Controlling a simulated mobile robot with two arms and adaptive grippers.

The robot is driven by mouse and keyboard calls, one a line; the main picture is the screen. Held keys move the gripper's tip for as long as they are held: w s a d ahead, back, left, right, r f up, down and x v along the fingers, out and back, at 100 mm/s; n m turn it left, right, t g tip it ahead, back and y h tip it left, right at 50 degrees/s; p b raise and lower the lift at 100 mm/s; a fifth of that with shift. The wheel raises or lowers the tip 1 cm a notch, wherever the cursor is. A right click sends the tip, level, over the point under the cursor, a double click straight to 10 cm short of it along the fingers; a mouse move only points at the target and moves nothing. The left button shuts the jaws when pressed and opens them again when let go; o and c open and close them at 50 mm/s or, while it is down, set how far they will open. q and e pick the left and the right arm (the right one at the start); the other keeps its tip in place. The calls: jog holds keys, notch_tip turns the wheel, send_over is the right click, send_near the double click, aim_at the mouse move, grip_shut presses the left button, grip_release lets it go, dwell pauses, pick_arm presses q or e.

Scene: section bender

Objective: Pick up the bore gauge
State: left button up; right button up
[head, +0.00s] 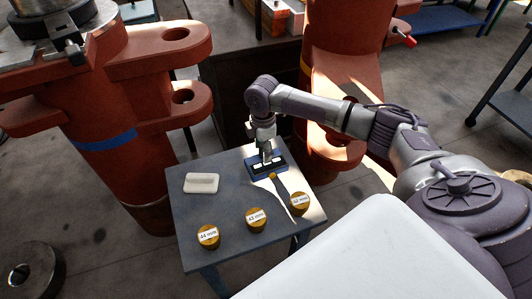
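A small blue and black holder (281,162) lies at the back right of the small grey-blue table (232,198). My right gripper (267,156) points down right at this holder, with its fingers over the middle of it. The bore gauge is not clearly distinguishable. A small brass knob (273,176) shows at the holder's front edge and may be part of it. The fingers are small and dark here, so I cannot tell whether they are open or shut on something. My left gripper is out of view.
Brass cylinders marked 44 mm (208,237), 43 mm (256,220) and 42 mm (300,204) stand along the table's front. A white block (201,183) lies at the back left. Large red machine columns (110,110) rise beyond the table. The table's middle is clear.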

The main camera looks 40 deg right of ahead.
grip_shut()
jog(key=shift+r, duration=0.1)
